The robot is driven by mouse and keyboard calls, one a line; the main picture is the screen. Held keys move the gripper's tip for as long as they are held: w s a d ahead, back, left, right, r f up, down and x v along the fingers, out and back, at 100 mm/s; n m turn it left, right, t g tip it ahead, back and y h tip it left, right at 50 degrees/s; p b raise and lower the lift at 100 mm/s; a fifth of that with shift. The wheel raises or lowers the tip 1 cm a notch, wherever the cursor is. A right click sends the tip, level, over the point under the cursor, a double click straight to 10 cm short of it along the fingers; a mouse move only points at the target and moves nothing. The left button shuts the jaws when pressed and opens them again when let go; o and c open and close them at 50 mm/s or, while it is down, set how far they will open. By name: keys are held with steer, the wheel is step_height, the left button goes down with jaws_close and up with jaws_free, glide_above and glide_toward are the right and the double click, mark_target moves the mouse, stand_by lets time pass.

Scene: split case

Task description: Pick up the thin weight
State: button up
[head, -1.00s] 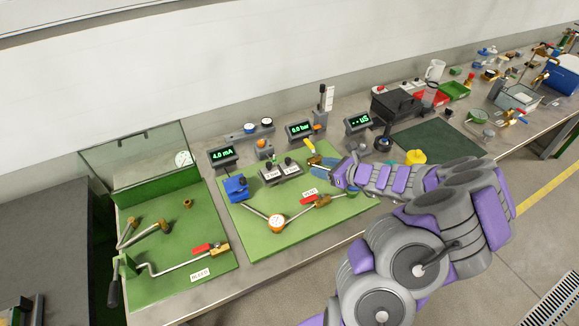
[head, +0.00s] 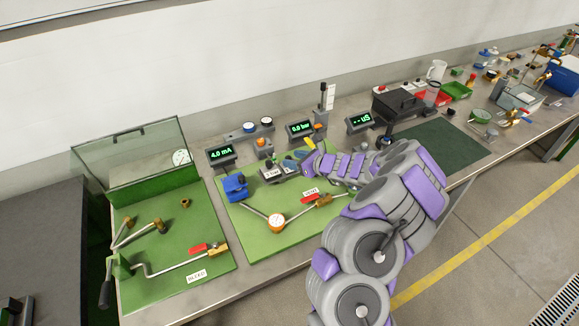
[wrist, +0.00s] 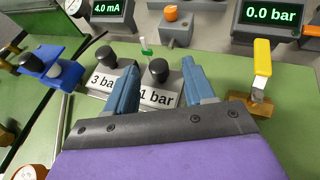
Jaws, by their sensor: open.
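Two grey weights with black knobs stand side by side on the green board. The one labelled "1 bar" (wrist: 157,97) is between my fingers in the wrist view, and the one labelled "3 bar" (wrist: 101,83) is just left of it. Which is thinner is hard to tell from above. My gripper (wrist: 158,66) is open, with one blue finger on each side of the "1 bar" knob; contact cannot be judged. The left finger partly covers the gap between the weights. In the head view, my gripper (head: 300,162) reaches the weights (head: 271,174) from the right.
A yellow-handled brass valve (wrist: 261,80) stands close right of my right finger. A blue device (wrist: 48,67) is on the left. Displays (wrist: 112,10) and an orange-knobbed grey box (wrist: 175,28) stand behind. A gauge (head: 277,222) with pipes lies in front on the board.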

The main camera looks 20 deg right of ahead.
mark_target(289, 157)
steer(key=x, duration=0.3)
steer(key=shift+w+a+f+b, duration=0.15)
steer(key=shift+f+b, duration=0.05)
steer(key=shift+b, duration=0.15)
jaws_close()
